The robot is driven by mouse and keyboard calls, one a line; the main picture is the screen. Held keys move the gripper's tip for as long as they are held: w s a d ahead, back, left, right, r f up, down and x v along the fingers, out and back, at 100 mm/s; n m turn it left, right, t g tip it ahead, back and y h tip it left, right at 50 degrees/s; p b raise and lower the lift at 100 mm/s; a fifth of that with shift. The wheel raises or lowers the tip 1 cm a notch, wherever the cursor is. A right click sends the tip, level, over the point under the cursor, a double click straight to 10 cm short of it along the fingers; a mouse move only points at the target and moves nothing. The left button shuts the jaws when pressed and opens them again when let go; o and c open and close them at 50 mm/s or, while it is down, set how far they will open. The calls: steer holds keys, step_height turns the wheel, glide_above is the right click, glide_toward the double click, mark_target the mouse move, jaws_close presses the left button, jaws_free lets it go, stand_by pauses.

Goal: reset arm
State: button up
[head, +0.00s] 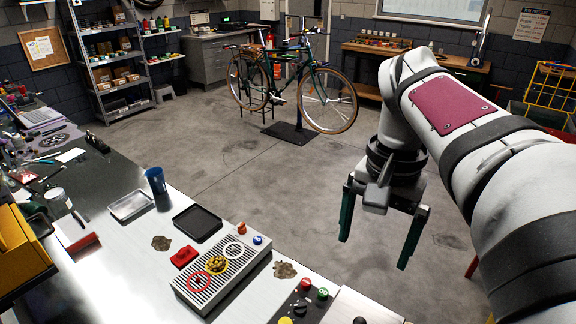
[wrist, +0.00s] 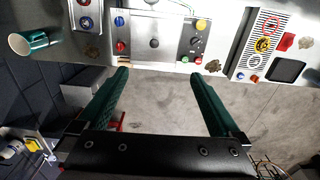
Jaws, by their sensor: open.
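My gripper (head: 380,235) hangs from my white arm at the right of the head view. It is beyond the bench edge, over the grey floor. Its two green fingers point down, spread wide apart, with nothing between them. In the wrist view my gripper (wrist: 158,88) also shows open and empty, with bare floor between the fingers and the bench beyond the tips. It touches nothing that I can see.
The metal bench (head: 125,255) bears a grey slatted box (head: 222,270), a black tray (head: 197,223), a metal tray (head: 131,205), a blue cup (head: 155,181) and a red block (head: 184,256). A bicycle (head: 290,85) stands on a stand behind. The middle floor (head: 250,165) is clear.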

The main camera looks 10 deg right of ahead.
step_height(320, 180, down, 10)
steer(key=shift+w+d+r, duration=0.2)
steer(key=shift+w+d, duration=0.1)
stand_by(0.8)
